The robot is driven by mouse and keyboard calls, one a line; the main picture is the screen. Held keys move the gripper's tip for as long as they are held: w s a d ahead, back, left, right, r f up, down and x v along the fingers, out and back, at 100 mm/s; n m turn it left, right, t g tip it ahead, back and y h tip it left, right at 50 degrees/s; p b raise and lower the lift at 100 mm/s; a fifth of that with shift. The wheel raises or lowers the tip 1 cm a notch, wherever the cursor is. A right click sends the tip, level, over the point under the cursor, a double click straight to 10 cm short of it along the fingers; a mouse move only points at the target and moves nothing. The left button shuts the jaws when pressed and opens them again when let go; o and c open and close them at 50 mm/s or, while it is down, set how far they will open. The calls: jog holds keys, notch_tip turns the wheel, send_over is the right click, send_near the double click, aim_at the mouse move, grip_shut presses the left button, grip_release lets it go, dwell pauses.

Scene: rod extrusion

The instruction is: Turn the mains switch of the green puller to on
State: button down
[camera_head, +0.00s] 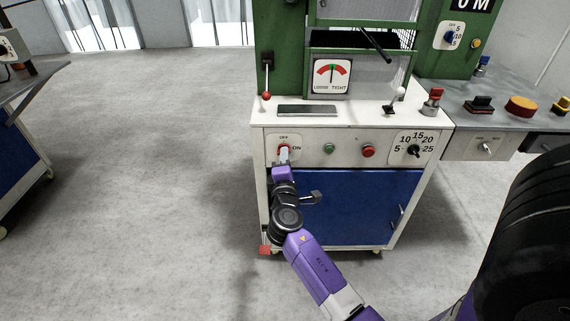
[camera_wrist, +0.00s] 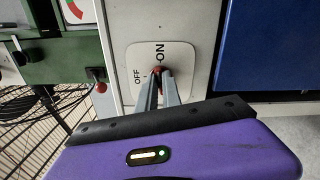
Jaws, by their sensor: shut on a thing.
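The green puller (camera_head: 284,52) stands on a white cabinet at the centre of the head view. Its mains switch (camera_head: 281,147) is a small red knob on a white plate marked OFF at the top and ON at the right, at the cabinet's upper left. In the wrist view the plate appears turned, and the red switch (camera_wrist: 157,69) shows between the fingertips. My gripper (camera_head: 284,153) is shut on the switch, and its two fingers (camera_wrist: 159,80) reach the plate from the front. The fingers hide most of the knob, so I cannot tell which mark it points to.
A green button (camera_head: 329,148), a red button (camera_head: 368,150) and a black dial (camera_head: 414,151) sit to the right on the same panel. A red-knobbed lever (camera_head: 266,80) stands above the switch. A blue door (camera_head: 350,205) is below. Open floor lies left of the cabinet.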

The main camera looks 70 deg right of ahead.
jog(key=shift+f+m+b, duration=0.15)
jog(key=shift+m+b, duration=0.75)
jog(key=shift+m, duration=0.3)
jog(key=c, duration=1.5)
grip_release()
jog(key=v, duration=0.7)
jog(key=shift+s+a, duration=0.2)
jog(key=shift+a, duration=0.2)
